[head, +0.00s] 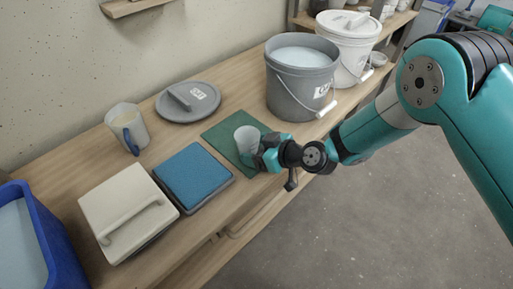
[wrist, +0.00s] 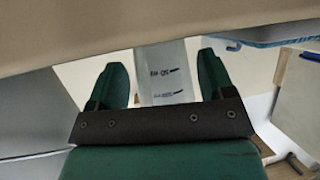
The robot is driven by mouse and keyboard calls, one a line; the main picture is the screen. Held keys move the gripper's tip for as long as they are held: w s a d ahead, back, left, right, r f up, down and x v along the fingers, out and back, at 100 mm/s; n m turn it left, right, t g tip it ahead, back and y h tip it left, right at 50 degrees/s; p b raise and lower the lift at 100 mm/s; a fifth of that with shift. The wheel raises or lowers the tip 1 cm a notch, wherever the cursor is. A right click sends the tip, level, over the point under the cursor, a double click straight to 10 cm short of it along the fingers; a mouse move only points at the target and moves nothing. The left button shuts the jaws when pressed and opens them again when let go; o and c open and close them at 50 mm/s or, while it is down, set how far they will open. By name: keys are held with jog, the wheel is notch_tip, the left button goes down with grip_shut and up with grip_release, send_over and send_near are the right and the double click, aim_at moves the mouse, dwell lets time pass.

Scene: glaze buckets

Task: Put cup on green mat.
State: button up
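The cup (head: 245,136) is a small translucent beaker. It stands upright over the green mat (head: 220,133), and its base looks to be on the mat, though my gripper partly hides it. My gripper (head: 259,153) reaches in from the right, low, at the cup's near right side. In the wrist view the cup (wrist: 165,85), with dark volume marks, stands between the two green fingers (wrist: 162,66). A narrow gap shows on each side of it, so the fingers are around the cup but apart from it.
A blue tile (head: 193,175) lies left of the mat, and a grey lid (head: 188,103) behind it. A grey bucket (head: 300,85) stands behind right. A jug (head: 128,128), a cream lidded box (head: 127,212) and a blue bin (head: 22,245) are farther left.

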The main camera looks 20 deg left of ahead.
jog(key=shift+o, duration=0.8)
jog(key=shift+r, duration=0.1)
jog(key=shift+r+p, duration=0.25)
jog(key=shift+p, duration=0.1)
jog(key=v, duration=1.2)
jog(key=s+d+r+m+g+h, duration=0.1)
jog(key=s+d+r+h, duration=0.2)
jog(key=r, duration=0.4)
jog(key=s+d+r+m+g, duration=0.1)
jog(key=s+d+r, duration=0.1)
jog(key=d+r, duration=0.45)
jog(key=s+d+r+m+h, duration=0.5)
jog(key=s+d+r, duration=0.3)
jog(key=s+d, duration=0.4)
jog(key=shift+d+m+h+b, duration=0.3)
jog(key=shift+d+m+b, duration=0.1)
jog(key=shift+m, duration=0.5)
